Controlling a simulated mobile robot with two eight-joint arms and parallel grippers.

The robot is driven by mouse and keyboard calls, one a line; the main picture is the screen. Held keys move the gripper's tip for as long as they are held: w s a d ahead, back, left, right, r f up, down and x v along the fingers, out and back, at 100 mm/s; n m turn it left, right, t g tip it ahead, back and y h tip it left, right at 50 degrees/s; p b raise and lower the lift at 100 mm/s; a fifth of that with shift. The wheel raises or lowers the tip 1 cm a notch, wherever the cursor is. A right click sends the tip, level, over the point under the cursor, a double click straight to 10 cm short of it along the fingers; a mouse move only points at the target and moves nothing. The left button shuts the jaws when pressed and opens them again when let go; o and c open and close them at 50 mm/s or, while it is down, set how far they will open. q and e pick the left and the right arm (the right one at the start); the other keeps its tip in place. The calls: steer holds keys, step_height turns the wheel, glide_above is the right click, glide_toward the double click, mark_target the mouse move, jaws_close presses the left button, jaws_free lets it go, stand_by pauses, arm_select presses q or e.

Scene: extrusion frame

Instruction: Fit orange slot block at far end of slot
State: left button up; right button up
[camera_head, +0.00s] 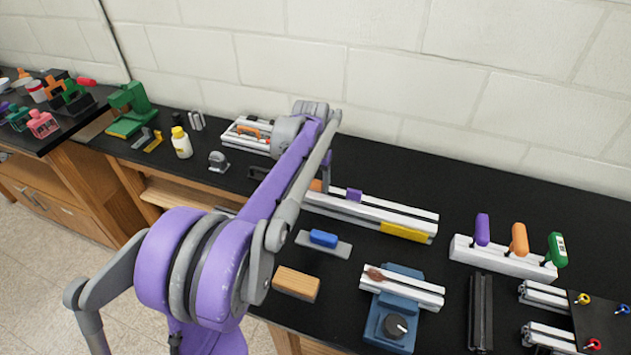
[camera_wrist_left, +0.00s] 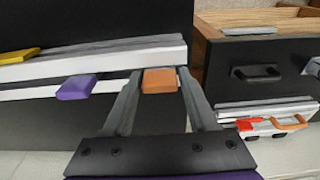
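The orange slot block (camera_wrist_left: 160,81) sits between the two fingertips of my left gripper (camera_wrist_left: 160,76) in the left wrist view. The fingers close against its sides, and it is at one end of the white slotted rail (camera_wrist_left: 110,53). I cannot tell whether it is seated in the slot. In the head view a bit of the orange block (camera_head: 316,185) shows beside my arm, at the rail's left end; the fingers are mostly hidden. A purple block (camera_head: 354,195) and a yellow block (camera_head: 405,232) are farther along the rail. My right gripper is not in view.
A blue block on a grey plate (camera_head: 323,239), a wooden block (camera_head: 296,284) and a blue fixture with a knob (camera_head: 397,325) stand in front of the rail. A handled rack (camera_head: 503,257) is at right. Bare black bench lies behind the rail.

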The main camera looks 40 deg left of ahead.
arm_select(q)
steer(key=o, duration=0.3)
steer(key=r, duration=0.7)
steer(key=s+r, duration=0.1)
steer(key=r, duration=0.2)
steer(key=shift+s+d+r+p, duration=0.1)
steer(key=shift+d+r+p, duration=0.1)
steer(key=shift+r+p, duration=0.15)
